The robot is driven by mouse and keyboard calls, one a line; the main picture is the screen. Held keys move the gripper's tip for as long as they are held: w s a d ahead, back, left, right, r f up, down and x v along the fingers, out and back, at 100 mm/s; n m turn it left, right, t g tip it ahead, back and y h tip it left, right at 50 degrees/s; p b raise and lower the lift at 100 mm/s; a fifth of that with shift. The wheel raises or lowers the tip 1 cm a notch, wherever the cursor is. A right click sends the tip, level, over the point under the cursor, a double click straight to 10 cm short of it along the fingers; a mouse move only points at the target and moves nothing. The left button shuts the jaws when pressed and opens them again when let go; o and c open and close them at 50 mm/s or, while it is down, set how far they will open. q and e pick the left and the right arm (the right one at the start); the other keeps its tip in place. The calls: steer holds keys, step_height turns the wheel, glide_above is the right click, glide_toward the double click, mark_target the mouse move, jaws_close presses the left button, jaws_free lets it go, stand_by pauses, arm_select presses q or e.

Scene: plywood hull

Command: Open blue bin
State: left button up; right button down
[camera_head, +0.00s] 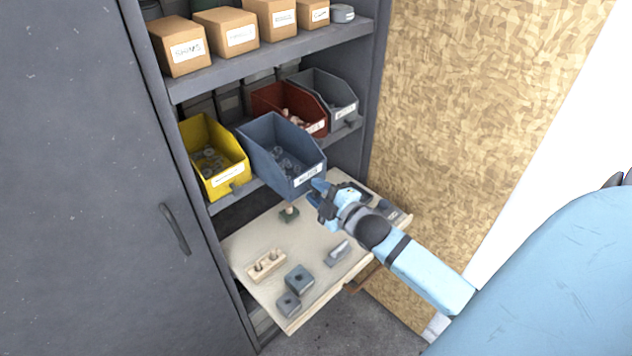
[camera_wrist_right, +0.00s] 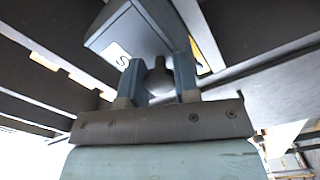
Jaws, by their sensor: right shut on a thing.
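The blue bin (camera_head: 268,150) stands on the middle shelf between the yellow and red bins, sticking out past the shelf front. It holds several small grey parts and has a white label on its front. My right gripper (camera_head: 318,190) is at the lower right of the bin's front, shut on a rounded grey knob (camera_wrist_right: 159,78) below the bin. In the right wrist view the blue bin (camera_wrist_right: 130,35) is just above and beyond the fingers. My left gripper is not in view.
A yellow bin (camera_head: 239,156), a red bin (camera_head: 312,105) and a grey bin (camera_head: 340,88) share the shelf. Cardboard boxes (camera_head: 181,52) stand above. A pull-out board (camera_head: 235,250) with several small blocks lies below. A grey door (camera_head: 75,180) is at the left.

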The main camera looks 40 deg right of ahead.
steer(key=c, duration=0.8)
jaws_free()
steer(key=shift+c, duration=0.2)
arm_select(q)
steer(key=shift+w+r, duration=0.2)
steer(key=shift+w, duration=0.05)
arm_select(e)
steer(key=shift+s+f, duration=0.1)
steer(key=shift+s, duration=0.4)
arm_select(q)
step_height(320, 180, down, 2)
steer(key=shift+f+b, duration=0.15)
steer(key=shift+b, duration=0.95)
arm_select(e)
steer(key=s+d, duration=0.1)
steer(key=s, duration=1.1)
steer(key=shift+s, duration=0.35)
